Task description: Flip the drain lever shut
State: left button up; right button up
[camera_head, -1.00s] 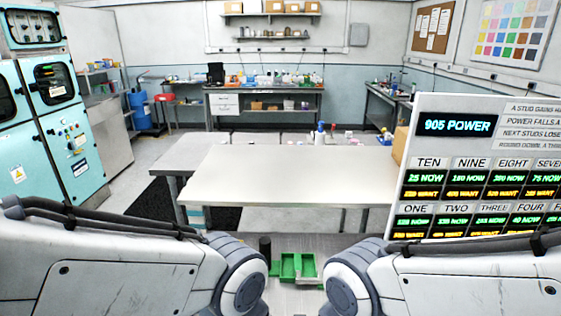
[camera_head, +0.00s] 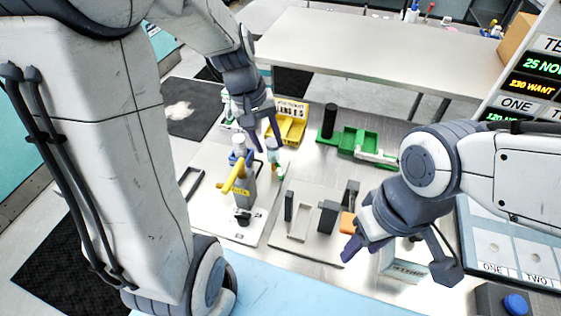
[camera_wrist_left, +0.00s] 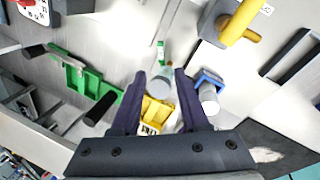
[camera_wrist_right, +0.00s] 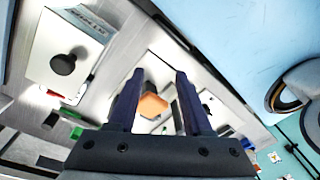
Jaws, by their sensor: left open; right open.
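A grey upright unit (camera_head: 243,196) stands on a white plate with a yellow bent handle (camera_head: 234,178) sticking out at its upper left. The handle also shows at the top of the left wrist view (camera_wrist_left: 240,22). I cannot tell for sure whether it is the drain lever. My left gripper (camera_head: 257,136) is open and empty, above and behind the grey unit, apart from the handle. In the left wrist view a clear vial with a green top (camera_wrist_left: 161,60) lies beyond its fingertips. My right gripper (camera_head: 400,268) is open and empty, low at the right.
A yellow bin (camera_head: 288,124), a green tray (camera_head: 360,142) and a black cylinder (camera_head: 329,121) stand behind. A plate with dark posts (camera_head: 302,222) and an orange block (camera_head: 347,222) lies in the middle. A white box (camera_head: 405,268) sits by my right gripper.

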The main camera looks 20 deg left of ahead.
aim_at(279, 171)
pick_arm(q)
jog(key=x, duration=1)
jog(key=shift+w+a+f+b, duration=0.1)
jog(key=shift+a+f+b, duration=0.05)
jog(key=shift+f+b, duration=0.2)
grip_shut()
